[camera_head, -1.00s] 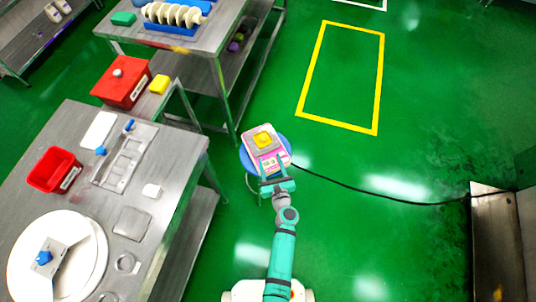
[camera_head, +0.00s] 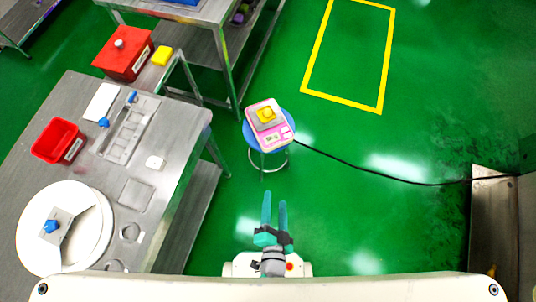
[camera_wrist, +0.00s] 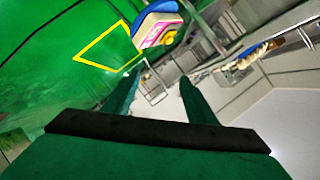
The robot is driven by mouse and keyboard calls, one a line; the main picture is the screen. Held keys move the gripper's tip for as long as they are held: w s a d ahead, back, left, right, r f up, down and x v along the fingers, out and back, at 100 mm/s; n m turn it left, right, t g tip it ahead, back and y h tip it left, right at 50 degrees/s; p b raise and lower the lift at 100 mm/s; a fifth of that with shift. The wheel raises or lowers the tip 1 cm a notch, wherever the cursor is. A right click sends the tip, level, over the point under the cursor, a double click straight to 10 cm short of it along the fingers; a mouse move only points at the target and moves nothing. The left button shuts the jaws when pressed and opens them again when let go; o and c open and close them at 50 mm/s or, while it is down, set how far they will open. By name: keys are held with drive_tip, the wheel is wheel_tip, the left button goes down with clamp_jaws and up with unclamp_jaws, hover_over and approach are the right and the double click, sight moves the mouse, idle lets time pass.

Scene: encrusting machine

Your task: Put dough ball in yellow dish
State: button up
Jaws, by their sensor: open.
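A small yellow dish (camera_head: 266,114) sits on a pink and white scale (camera_head: 271,135) on a round blue stool (camera_head: 252,137). I cannot tell whether anything lies in the dish. A small pale ball (camera_head: 118,43) rests on top of a red box (camera_head: 125,63); I cannot tell if it is dough. My gripper (camera_head: 274,205) is open and empty, near my base and well short of the stool. In the wrist view my gripper (camera_wrist: 160,82) points with fingers apart toward the scale (camera_wrist: 158,33), and the dish (camera_wrist: 169,38) shows small beyond it.
A steel table (camera_head: 190,135) at left holds a red bin (camera_head: 58,141), a white round plate (camera_head: 35,205) and a white piece (camera_head: 155,162). Another yellow item (camera_head: 162,56) lies beside the red box. A black cable (camera_head: 370,178) runs right from the scale. Green floor surrounds the stool.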

drive_tip(key=s+a+r+n, duration=0.1)
drive_tip(key=s+r+n, duration=0.1)
drive_tip(key=r+n, duration=0.3)
drive_tip(key=s+a+r+n+t, duration=0.1)
drive_tip(key=s+r+n, duration=0.2)
drive_tip(key=r, duration=0.6)
drive_tip(key=shift+s+a+n+t+y, duration=0.15)
drive_tip(key=shift+n+t+y, duration=0.2)
drive_tip(key=shift+n, duration=0.75)
